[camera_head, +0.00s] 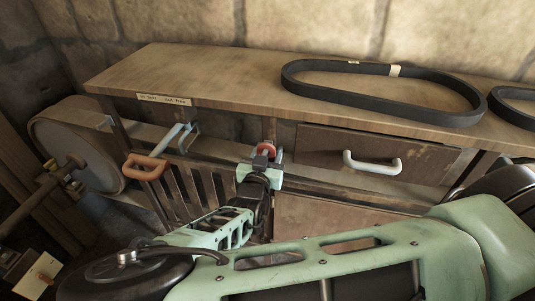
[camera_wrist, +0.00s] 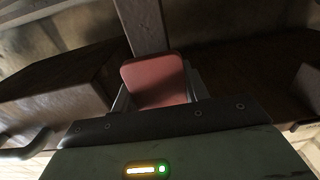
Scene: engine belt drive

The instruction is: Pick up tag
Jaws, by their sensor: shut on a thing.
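The tag (camera_wrist: 155,80) is a flat red piece with rounded corners, held between the fingers of my gripper (camera_wrist: 157,95) in the wrist view. In the head view my gripper (camera_head: 267,160) is in front of the workbench, near the upright between the slatted part and the drawer. A small bit of red at its tip is the tag (camera_head: 272,148); the rest of it is hidden by the gripper.
The workbench (camera_head: 215,73) carries a large black belt (camera_head: 435,112) and part of another belt (camera_head: 515,98). Below are a drawer with a pale handle (camera_head: 372,163) and an orange handle (camera_head: 145,167) by a slatted part (camera_head: 205,188). A large drum (camera_head: 75,145) stands at left.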

